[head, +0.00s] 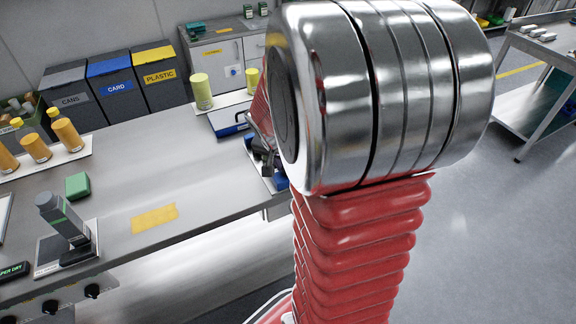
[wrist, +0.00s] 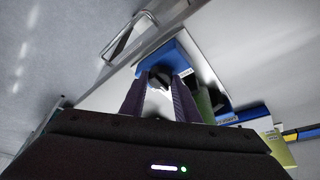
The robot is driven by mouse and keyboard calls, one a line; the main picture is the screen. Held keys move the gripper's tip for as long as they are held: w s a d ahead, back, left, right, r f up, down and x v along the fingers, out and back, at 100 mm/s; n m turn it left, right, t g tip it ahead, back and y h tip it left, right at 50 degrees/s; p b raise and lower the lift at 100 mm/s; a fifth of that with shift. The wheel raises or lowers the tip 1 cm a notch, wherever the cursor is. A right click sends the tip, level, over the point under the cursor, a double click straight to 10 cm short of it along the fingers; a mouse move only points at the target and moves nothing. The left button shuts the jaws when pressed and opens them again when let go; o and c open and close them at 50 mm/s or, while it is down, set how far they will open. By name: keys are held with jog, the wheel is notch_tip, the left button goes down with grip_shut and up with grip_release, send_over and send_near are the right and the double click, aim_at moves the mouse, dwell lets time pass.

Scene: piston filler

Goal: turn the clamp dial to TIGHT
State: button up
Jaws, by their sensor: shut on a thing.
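My gripper (wrist: 160,78) is shut on a small dark and pale part on the front of a blue block (wrist: 172,55). This part, which I take to be the clamp dial (wrist: 159,86), is mostly hidden between the two fingers, and its pointer and any TIGHT marking cannot be read. In the head view my gripper (head: 263,160) is at the right end of the bench, beside blue parts of the machine (head: 281,182). My own arm covers much of that machine.
The grey bench (head: 130,165) holds orange bottles (head: 66,132), a green block (head: 78,185), a dark device on a pale plate (head: 66,225) and yellow-green cylinders (head: 201,91). Bins (head: 141,80) stand behind. Open floor (head: 470,220) lies to the right.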

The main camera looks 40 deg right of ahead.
jog(key=shift+w+m+g, duration=0.1)
jog(key=shift+m+g, duration=0.7)
jog(key=shift+m, duration=1.8)
jog(key=shift+w+m+g, duration=0.1)
jog(key=shift+m+g, duration=0.6)
jog(key=shift+m, duration=1)
jog(key=o, duration=1)
jog(key=shift+o, duration=0.2)
jog(key=shift+w+r, duration=0.1)
jog(key=shift+r, duration=0.05)
jog(key=v, duration=1.3)
jog(key=shift+a+r, duration=0.15)
jog(key=shift+a, duration=0.05)
